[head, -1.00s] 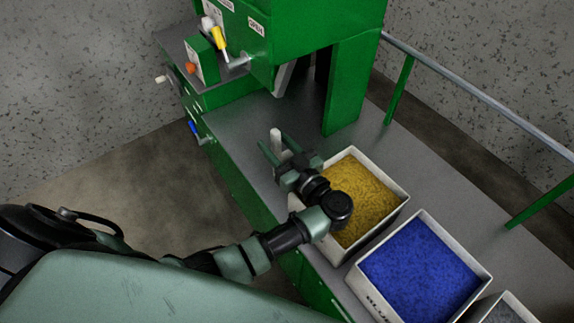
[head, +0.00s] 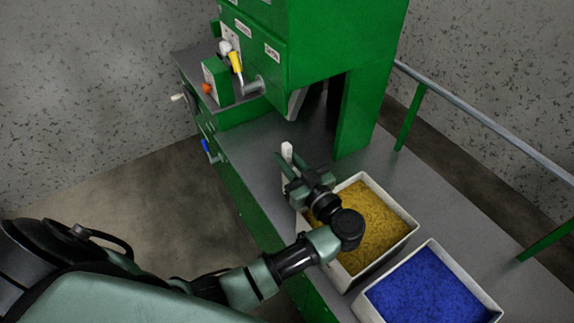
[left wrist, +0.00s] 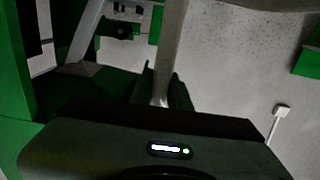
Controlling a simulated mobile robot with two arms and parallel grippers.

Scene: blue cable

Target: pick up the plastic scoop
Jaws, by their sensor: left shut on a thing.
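The plastic scoop (head: 287,152) shows as a pale upright piece between the fingers of my left gripper (head: 292,163), above the grey worktop beside the yellow-filled bin. The gripper is shut on it. In the left wrist view the pale scoop (left wrist: 171,50) runs up from between the dark fingers (left wrist: 163,90). The gripper hides the rest of the scoop, and I cannot tell whether it touches the worktop. My right gripper is not in view.
A bin of yellow granules (head: 370,225) stands just right of the gripper, partly behind the arm. A bin of blue granules (head: 425,290) stands nearer. A green machine (head: 330,45) with levers rises behind the grey worktop (head: 250,150). A rail (head: 480,115) runs along the right.

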